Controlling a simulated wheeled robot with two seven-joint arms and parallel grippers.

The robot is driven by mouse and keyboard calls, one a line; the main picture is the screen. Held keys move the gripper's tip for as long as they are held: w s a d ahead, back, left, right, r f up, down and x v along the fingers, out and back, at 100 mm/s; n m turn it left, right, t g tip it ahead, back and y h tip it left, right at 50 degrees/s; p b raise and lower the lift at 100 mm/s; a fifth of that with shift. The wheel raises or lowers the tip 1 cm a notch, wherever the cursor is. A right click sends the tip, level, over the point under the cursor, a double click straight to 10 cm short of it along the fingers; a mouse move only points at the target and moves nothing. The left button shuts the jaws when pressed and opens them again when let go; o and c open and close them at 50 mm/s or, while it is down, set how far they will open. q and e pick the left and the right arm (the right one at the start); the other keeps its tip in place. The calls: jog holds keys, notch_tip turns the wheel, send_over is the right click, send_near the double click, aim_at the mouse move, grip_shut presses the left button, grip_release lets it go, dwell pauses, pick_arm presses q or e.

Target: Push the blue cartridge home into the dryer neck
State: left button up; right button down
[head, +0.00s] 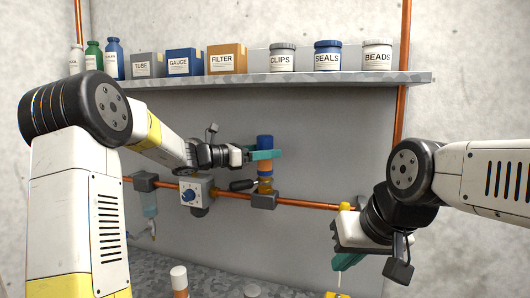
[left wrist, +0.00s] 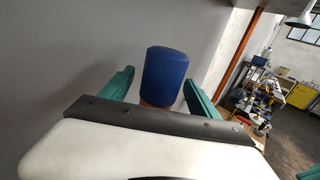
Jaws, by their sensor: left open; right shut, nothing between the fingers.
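The blue cartridge (head: 265,142) stands upright at the pipe, with an orange part below its blue top. Beneath it is an amber section, which I take for the dryer neck (head: 265,186), above a dark block on the copper pipe. How deep the cartridge sits is hard to tell. My left gripper (head: 263,155) is open at the cartridge's upper part. In the left wrist view the blue top (left wrist: 165,70) stands between the two spread teal fingers (left wrist: 158,77), with gaps on both sides. My right gripper (head: 342,264) is shut and empty, low at the right, pointing down.
A copper pipe (head: 310,204) runs along the wall, with a blue-knobbed regulator box (head: 194,192) left of the cartridge. A shelf (head: 330,78) with boxes and jars is above. A white-capped orange bottle (head: 179,282) stands at the bottom. The wall right of the cartridge is clear.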

pick_arm(q)
jog(key=shift+a, duration=0.1)
jog(key=v, duration=0.7)
jog(key=shift+s+a, duration=0.2)
jog(key=shift+a, duration=0.1)
jog(key=s+d+f+m+g+y, duration=0.25)
jog(key=s+m, duration=0.25)
jog(key=s, duration=0.3)
jog(key=s+d+f+m+g+y, duration=0.25)
jog(key=s+m, duration=0.25)
jog(key=s, duration=0.4)
jog(key=s+a+f+m+t+y, duration=0.1)
jog(key=s+a+f+m+y, duration=0.2)
jog(key=s+a+m, duration=0.3)
jog(key=s+a+f+m+t+y, duration=0.2)
jog(key=s+a+f+m+y, duration=0.2)
jog(key=s+m, duration=0.4)
jog(key=shift+s+a+f+y, duration=0.25)
jog(key=shift+s+a+y, duration=0.4)
jog(key=shift+a+y, duration=0.4)
